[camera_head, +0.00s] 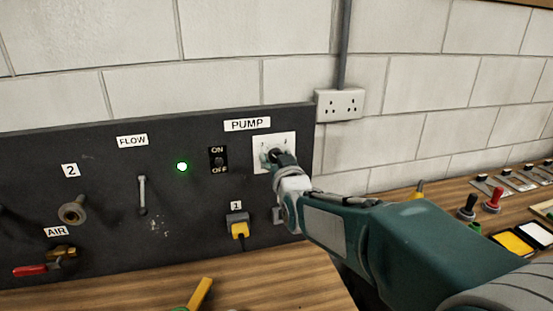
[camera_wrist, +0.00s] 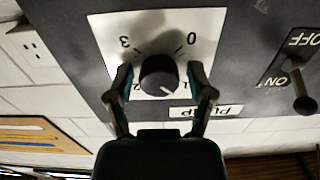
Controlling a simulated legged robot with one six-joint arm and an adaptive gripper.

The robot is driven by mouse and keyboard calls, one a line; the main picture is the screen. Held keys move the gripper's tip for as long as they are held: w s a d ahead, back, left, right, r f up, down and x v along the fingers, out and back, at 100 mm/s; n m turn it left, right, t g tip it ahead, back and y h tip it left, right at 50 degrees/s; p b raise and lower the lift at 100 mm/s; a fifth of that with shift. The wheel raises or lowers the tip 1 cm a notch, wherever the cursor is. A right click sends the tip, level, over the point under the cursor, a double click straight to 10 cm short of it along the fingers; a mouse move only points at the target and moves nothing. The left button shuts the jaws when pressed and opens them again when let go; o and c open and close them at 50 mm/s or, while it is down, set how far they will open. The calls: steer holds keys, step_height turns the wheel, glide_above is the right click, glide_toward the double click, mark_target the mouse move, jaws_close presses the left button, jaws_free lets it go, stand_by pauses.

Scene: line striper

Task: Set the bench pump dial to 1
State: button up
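The pump dial is a round black knob (camera_wrist: 159,75) on a white plate (camera_wrist: 150,22), shown upside down in the wrist view. A short white pointer line on the knob points down and right in that view, toward the side of the right finger. The 3 and 0 read clearly; the lower numerals are partly covered by my fingers. My gripper (camera_wrist: 160,79) has one finger on each side of the knob, with a narrow gap visible on both sides. In the head view my gripper (camera_head: 276,157) covers most of the dial on its white plate (camera_head: 287,141) below the PUMP label.
Left of the dial are an ON/OFF toggle switch (camera_head: 219,160), a lit green lamp (camera_head: 182,167) and a flow tube (camera_head: 142,194). A yellow plug (camera_head: 239,228) sits below. A wall socket (camera_head: 339,104) is at the upper right. Joystick-like levers (camera_head: 492,198) stand on the right bench.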

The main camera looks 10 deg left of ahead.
stand_by(0.3)
steer(key=v, duration=1.2)
steer(key=shift+f, duration=0.1)
